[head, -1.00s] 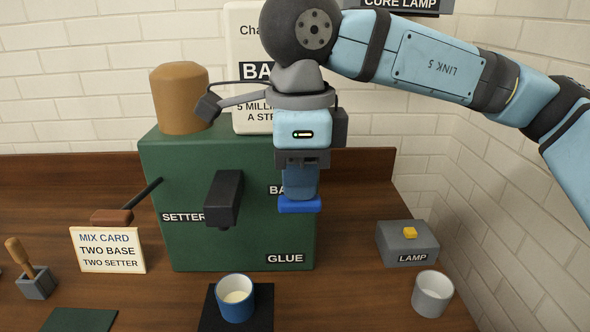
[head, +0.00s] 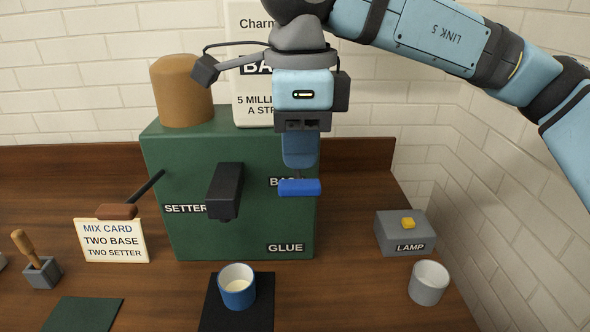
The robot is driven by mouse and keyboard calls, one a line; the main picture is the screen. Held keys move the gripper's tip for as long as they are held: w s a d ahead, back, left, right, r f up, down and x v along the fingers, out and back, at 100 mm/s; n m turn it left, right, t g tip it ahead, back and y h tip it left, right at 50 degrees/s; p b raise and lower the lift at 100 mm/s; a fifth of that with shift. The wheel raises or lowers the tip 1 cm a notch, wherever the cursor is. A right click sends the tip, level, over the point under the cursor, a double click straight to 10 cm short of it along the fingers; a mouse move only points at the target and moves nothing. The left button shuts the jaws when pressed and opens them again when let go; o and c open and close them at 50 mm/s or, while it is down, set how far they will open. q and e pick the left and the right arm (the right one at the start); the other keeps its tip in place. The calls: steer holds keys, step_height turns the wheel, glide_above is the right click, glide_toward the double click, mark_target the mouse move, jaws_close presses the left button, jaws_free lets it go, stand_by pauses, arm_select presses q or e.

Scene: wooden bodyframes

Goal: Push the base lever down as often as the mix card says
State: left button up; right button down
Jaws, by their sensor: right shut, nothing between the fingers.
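The mix card (head: 113,240) at left reads TWO BASE, TWO SETTER. The green glue machine (head: 245,225) stands at the centre. The base lever's blue handle (head: 300,187) sticks out in front of the BASE label, partly covering it. My right gripper (head: 300,165) is shut and empty, pointing down just above the blue handle, with a small gap visible between them. The setter lever's brown handle (head: 117,211) is at the machine's left, on a dark rod. A blue cup (head: 237,289) holding some white liquid stands below the black spout (head: 225,190). My left gripper is not in view.
A grey lamp box (head: 405,235) with a yellow button and a grey cup (head: 429,284) stand at right. A brown canister (head: 182,92) sits on the machine. A wooden-handled tool (head: 28,250) is in a grey block at left. A sign behind the arm is partly hidden.

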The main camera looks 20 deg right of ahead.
steer(key=shift+r, duration=0.1)
stand_by(0.3)
steer(key=shift+r+p, duration=1.25)
steer(key=shift+r, duration=1.15)
